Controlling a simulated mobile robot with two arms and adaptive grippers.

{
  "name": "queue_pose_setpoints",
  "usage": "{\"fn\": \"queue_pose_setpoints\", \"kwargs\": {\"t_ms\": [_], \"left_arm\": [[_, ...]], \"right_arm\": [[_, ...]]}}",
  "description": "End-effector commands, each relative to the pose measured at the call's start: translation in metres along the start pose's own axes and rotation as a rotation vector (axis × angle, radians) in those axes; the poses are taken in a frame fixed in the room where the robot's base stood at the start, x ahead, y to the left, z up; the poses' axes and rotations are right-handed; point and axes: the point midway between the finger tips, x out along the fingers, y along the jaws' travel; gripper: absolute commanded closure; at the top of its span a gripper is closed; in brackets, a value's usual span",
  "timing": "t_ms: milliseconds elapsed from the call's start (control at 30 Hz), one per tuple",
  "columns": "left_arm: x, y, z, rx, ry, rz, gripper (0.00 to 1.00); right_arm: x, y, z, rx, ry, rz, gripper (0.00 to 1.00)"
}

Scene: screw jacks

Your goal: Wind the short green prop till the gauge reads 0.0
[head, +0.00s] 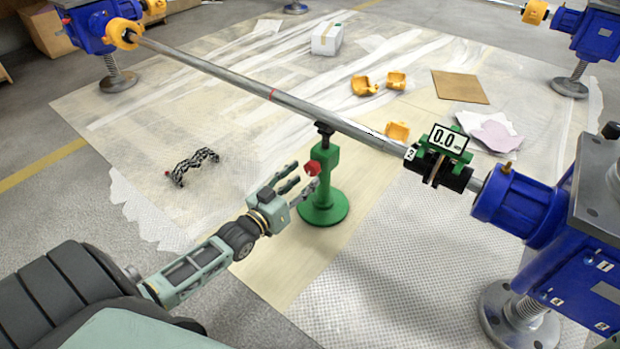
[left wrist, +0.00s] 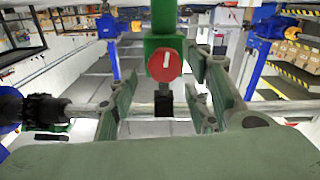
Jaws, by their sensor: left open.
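The short green prop (head: 324,183) stands upright on its round base under the long grey shaft (head: 270,97), its dark top at the shaft. A red knob (head: 312,168) sticks out from its left side. My left gripper (head: 298,185) is open just left of the prop, fingers pointing at the red knob. In the left wrist view the red knob (left wrist: 165,65), with a white mark, sits between the open fingers (left wrist: 165,95), with no clear contact. My right gripper is not seen.
Blue machines stand at the upper left (head: 90,25) and right (head: 525,205). Orange pieces (head: 364,86), a brown sheet (head: 460,87), a white box (head: 327,39) and a black chain (head: 194,166) lie on the floor covering. The floor left of the prop is mostly clear.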

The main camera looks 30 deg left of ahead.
Motion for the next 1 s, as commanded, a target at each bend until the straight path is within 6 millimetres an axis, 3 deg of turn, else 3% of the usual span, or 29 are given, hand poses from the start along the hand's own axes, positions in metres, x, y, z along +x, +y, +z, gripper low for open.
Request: {"fn": "queue_pose_setpoints", "kwargs": {"t_ms": [33,200,533,1000], "left_arm": [[0.008,-0.001,0.004,0.001,0.002,0.000,0.55],[0.025,-0.001,0.002,0.000,0.001,-0.001,0.55],[0.028,-0.001,0.000,0.000,-0.002,-0.001,0.55],[0.028,0.001,0.001,0.000,-0.001,0.002,0.95]], "right_arm": [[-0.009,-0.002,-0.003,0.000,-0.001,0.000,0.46],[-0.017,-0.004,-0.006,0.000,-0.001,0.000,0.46],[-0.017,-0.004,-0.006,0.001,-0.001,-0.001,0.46],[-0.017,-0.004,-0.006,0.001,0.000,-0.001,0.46]]}}
